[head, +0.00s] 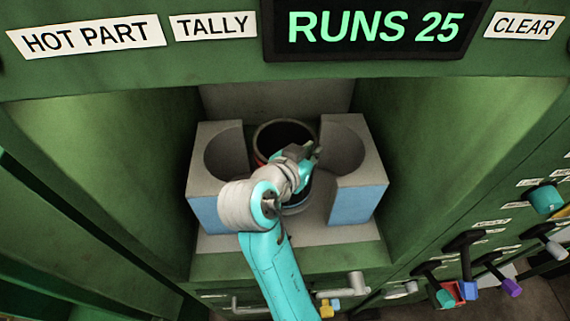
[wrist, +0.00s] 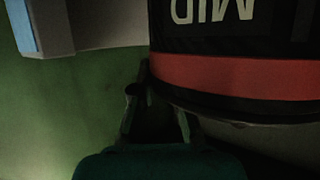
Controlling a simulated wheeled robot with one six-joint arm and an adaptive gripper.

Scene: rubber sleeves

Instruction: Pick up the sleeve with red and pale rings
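A dark, open-topped round sleeve (head: 260,143) stands between two grey blocks in the head view, with red on its left side. My arm covers much of its front. In the wrist view a black sleeve (wrist: 235,75) with a red ring fills the upper right, with pale upside-down letters reading MID above the ring. No pale ring can be made out clearly. My gripper (head: 310,153) is at the sleeve's front right in the head view. In the wrist view its dark fingers (wrist: 158,110) are beside the sleeve's lower left; their gap and any contact are unclear.
Grey blocks with curved recesses and blue fronts, left (head: 208,180) and right (head: 358,180), flank the sleeve closely. Green walls enclose the bay on both sides. A display (head: 375,28) reading RUNS 25 hangs above. Several coloured-end levers (head: 468,290) stick out at lower right.

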